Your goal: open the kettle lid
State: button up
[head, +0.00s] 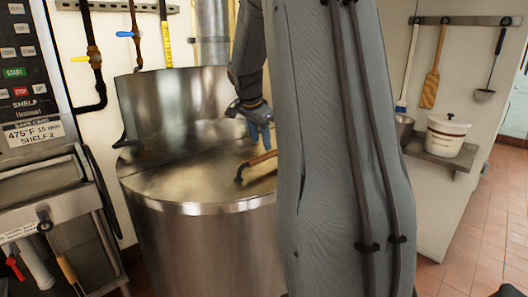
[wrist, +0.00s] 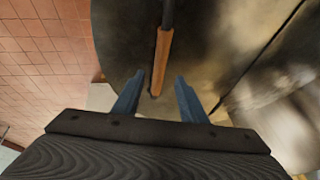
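The large round steel kettle (head: 215,250) stands left of my arm in the head view. Its flat steel lid (head: 190,186) lies across the top. A lid handle with a brown grip (head: 263,158) stands up from the lid, its right part hidden behind my arm. My gripper (head: 261,140), with blue fingers, points down just above the handle. In the wrist view my gripper (wrist: 160,76) is open, and the brown grip (wrist: 161,60) runs between the two fingertips without visible contact. I cannot tell how far above the grip the fingers are.
A curved steel wall (head: 175,95) rises behind the lid. At right, a shelf (head: 440,155) holds a white crock (head: 446,135). The tiled floor (head: 480,225) is open at right.

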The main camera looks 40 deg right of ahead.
aim_at(263, 155)
jog(key=p+x, duration=0.1)
jog(key=x, duration=0.6)
jog(key=shift+s+a, duration=0.1)
grip_shut()
